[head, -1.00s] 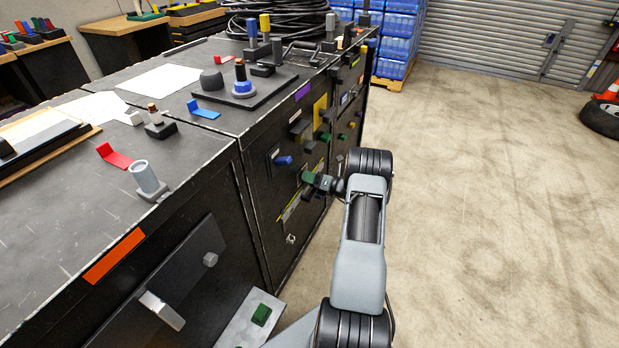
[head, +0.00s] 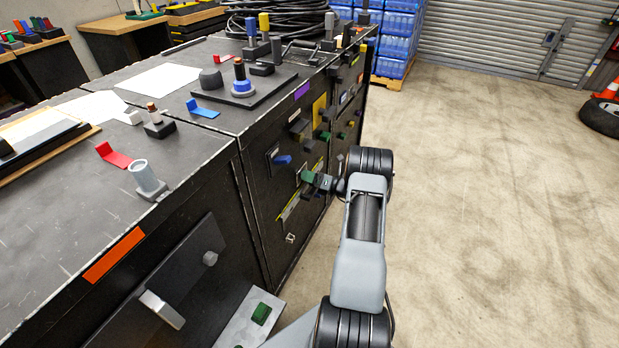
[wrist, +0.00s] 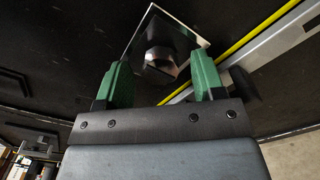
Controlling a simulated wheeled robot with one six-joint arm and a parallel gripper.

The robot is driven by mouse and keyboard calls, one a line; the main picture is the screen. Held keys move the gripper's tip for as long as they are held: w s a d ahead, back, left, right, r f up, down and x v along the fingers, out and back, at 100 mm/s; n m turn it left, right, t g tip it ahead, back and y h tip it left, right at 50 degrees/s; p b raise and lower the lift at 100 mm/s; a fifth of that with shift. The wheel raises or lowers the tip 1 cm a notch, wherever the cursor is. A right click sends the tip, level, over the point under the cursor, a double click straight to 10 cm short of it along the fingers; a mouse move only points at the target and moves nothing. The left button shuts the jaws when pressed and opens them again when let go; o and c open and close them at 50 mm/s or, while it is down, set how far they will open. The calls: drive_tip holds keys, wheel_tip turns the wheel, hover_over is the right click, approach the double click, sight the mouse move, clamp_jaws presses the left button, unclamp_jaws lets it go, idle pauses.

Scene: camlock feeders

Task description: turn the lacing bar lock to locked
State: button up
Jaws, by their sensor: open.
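In the wrist view, a dark hexagonal knob (wrist: 161,62), which looks to be the lacing bar lock, stands out from a square plate (wrist: 190,32) with a pale edge on the black cabinet front. My gripper (wrist: 160,70) has green fingers and is open. One finger is on each side of the knob, with a visible gap; I cannot tell whether either touches it. In the head view my gripper (head: 308,177) is at the cabinet front, and the knob is hidden there.
A grey metal bar (wrist: 275,48) with a yellow stripe (wrist: 262,28) runs diagonally beside the plate. In the head view, a blue handle (head: 283,160) sticks out above left of my gripper, and several knobs lie farther along. The floor (head: 480,200) at right is clear.

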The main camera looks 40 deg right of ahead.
drive_tip(key=p+v, duration=0.1)
drive_tip(key=v, duration=1.2)
drive_tip(key=shift+s, duration=0.2)
drive_tip(key=shift+d, duration=0.15)
